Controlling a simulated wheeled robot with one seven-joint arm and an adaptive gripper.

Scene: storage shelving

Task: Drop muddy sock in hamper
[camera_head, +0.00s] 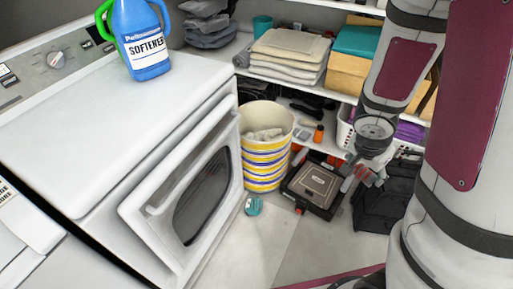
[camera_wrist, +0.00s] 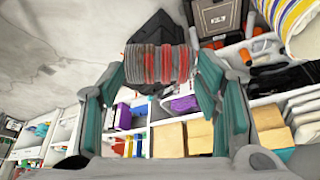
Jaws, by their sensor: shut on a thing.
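A grey sock with red stripes (camera_wrist: 160,64) is between the fingertips of my gripper (camera_wrist: 162,68) in the wrist view. My gripper is shut on it. In the head view my gripper (camera_head: 364,174) is low at the right, and the sock shows only as a small grey and red patch. The hamper (camera_head: 265,164), a round bin with yellow, white and blue stripes, stands on the floor left of my gripper, apart from it. Its top is open and pale cloth lies inside. Part of the hamper (camera_wrist: 293,22) shows at the upper right of the wrist view.
A white front-loading machine (camera_head: 110,130) stands left of the hamper, with a blue softener jug (camera_head: 146,45) on top. A dark toolbox (camera_head: 314,184) lies between hamper and gripper. Shelves with folded cloth (camera_head: 288,55) are behind. A small teal item (camera_head: 253,206) lies on open floor.

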